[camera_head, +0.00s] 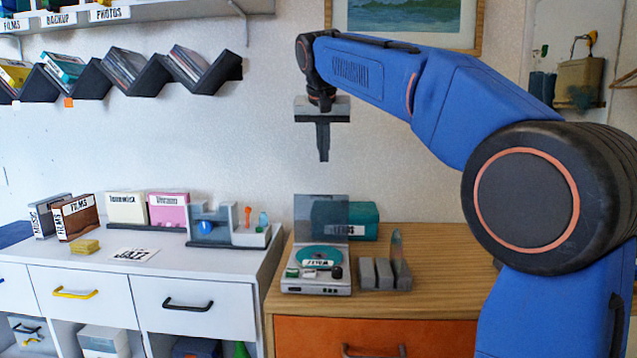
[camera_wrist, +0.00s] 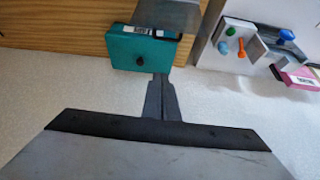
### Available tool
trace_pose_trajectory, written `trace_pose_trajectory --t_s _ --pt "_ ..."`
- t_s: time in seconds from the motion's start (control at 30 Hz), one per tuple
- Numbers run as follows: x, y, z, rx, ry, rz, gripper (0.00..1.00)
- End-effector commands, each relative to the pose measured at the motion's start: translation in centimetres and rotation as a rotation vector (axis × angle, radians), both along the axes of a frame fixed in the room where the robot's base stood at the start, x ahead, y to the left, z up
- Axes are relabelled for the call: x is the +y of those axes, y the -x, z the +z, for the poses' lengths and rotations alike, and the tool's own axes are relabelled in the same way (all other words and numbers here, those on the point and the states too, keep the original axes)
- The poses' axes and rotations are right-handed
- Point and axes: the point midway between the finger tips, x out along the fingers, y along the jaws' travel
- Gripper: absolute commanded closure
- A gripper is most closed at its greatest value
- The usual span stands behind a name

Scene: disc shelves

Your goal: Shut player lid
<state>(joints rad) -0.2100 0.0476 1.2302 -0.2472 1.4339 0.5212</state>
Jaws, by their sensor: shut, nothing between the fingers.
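The disc player (camera_head: 318,281) stands on the wooden cabinet top. A teal disc with a label (camera_head: 320,257) lies in it. Its lid (camera_head: 322,217) is a smoky, see-through panel standing upright at the back of the player. In the wrist view part of a grey see-through panel, seemingly the lid (camera_wrist: 168,14), shows at the top edge. My gripper (camera_head: 323,158) points down, high above the player and apart from it. Its fingers are shut and empty; they also show in the wrist view (camera_wrist: 160,80).
A teal box (camera_head: 364,221) stands right behind the lid. A grey slotted holder (camera_head: 385,273) stands close to the player's right. Bare wood (camera_head: 450,262) lies further right. A white drawer unit (camera_head: 200,262) with cases and a grey organizer (camera_head: 222,228) is at left.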

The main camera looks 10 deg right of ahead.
Motion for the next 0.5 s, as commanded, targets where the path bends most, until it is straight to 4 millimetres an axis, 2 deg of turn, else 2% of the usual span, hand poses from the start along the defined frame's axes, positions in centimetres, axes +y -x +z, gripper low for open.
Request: trace_pose_trajectory --t_s 0.17,0.5 --pt "-0.1 -0.6 -1.1 0.002 0.001 -0.002 1.00" --pt "-1.0 -3.2 -6.1 0.003 0.000 -0.003 1.00"
